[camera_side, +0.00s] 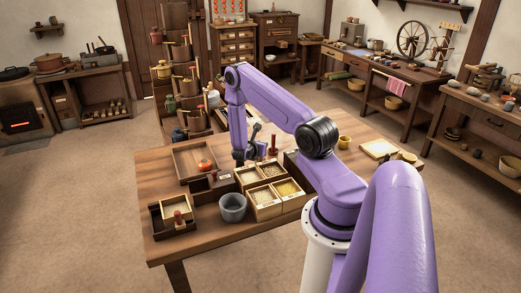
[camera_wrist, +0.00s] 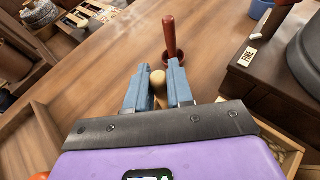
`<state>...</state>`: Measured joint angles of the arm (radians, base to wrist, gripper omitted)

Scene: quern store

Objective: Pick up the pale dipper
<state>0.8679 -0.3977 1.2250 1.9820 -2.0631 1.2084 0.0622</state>
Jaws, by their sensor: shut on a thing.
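My gripper (camera_wrist: 157,82) is shut on the pale dipper (camera_wrist: 158,77), whose pale wooden rounded end shows between the two blue fingers in the wrist view. The rest of the dipper is hidden by the fingers and the gripper body. In the side view my gripper (camera_side: 246,157) is over the far part of the table, between the wooden tray and the grain box. The dipper is too small to make out there. I cannot tell whether it is clear of the table.
A red-handled dipper (camera_wrist: 170,38) stands just beyond the fingers; it also shows in the side view (camera_side: 273,146). A wooden tray (camera_side: 178,164) with an orange-red round thing (camera_side: 205,165), a grey bowl (camera_side: 233,208) and a grain box (camera_side: 262,214) are nearby.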

